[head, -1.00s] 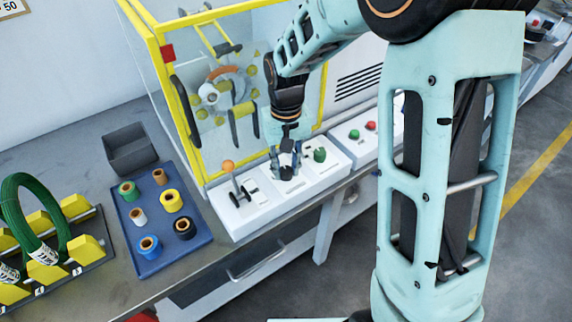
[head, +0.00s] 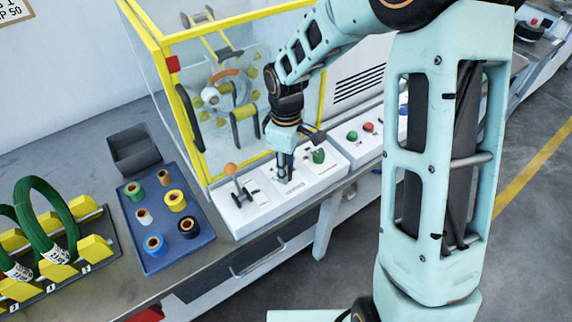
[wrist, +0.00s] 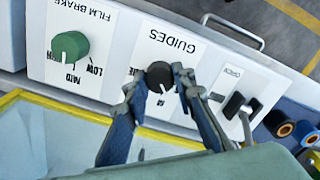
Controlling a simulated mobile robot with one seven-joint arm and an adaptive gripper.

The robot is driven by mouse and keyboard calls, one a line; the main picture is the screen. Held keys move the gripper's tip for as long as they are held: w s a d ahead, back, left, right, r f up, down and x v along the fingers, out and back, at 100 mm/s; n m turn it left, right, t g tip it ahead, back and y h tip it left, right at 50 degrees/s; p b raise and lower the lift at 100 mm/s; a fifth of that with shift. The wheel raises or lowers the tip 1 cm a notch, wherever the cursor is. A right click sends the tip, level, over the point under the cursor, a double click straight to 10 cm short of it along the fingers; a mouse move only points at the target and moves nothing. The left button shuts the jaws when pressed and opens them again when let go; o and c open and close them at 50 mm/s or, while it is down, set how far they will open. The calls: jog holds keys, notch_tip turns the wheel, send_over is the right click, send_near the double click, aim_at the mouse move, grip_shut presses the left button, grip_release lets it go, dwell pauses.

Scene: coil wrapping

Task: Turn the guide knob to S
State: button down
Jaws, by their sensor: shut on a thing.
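The guide knob (wrist: 159,75) is a round black knob with a white pointer, on the white panel section marked GUIDES. In the wrist view the pointer faces down the picture, near a printed letter that looks like M. An S mark cannot be made out. My gripper (wrist: 157,84) is shut on the knob, with one finger on each side. In the head view my gripper (head: 286,174) points down at the middle of the white control panel (head: 240,220) and hides the knob.
An orange-tipped lever (head: 231,171) stands at the panel's left. The yellow-framed machine guard (head: 198,165) rises close behind. A blue tray (head: 165,260) of spools lies left.

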jog(key=n+p, duration=0.3)
jog(key=n, duration=0.3)
jog(key=shift+r, duration=0.1)
dwell(0.4)
jog(key=c, duration=1.6)
grip_release()
notch_tip(320, 180, up, 12)
jog(key=shift+f, duration=0.1)
